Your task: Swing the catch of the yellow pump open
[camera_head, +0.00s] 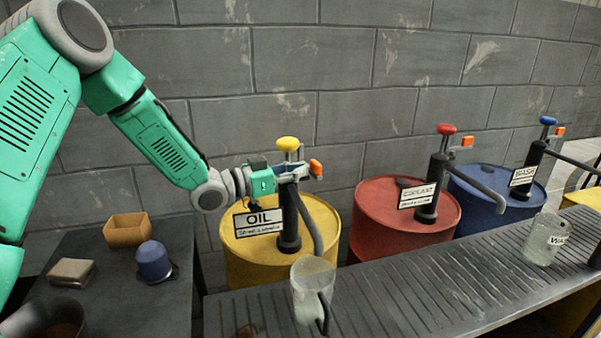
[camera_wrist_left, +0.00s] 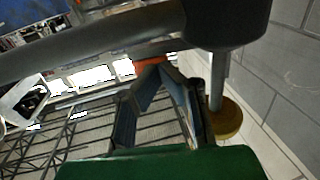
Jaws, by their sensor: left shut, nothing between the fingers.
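The yellow pump (camera_head: 289,215) stands on the yellow drum labelled OIL, with a black body, a bent spout and a yellow knob (camera_head: 288,143). Its orange catch (camera_head: 316,168) sticks out to the right near the top. My left gripper (camera_head: 300,172) is shut and empty at the pump's head, its tips close to the catch. In the left wrist view the fingers (camera_wrist_left: 160,72) converge near the orange catch (camera_wrist_left: 150,65), and the yellow knob (camera_wrist_left: 225,118) is to their right. I cannot tell whether the tips touch the catch. My right gripper is not in view.
A red pump (camera_head: 437,185) and a blue pump (camera_head: 532,165) stand on drums to the right. A clear jug (camera_head: 313,288) stands on the ribbed bench below the yellow pump's spout, another (camera_head: 545,238) farther right. A dark side table (camera_head: 110,290) holds small items. A block wall is behind.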

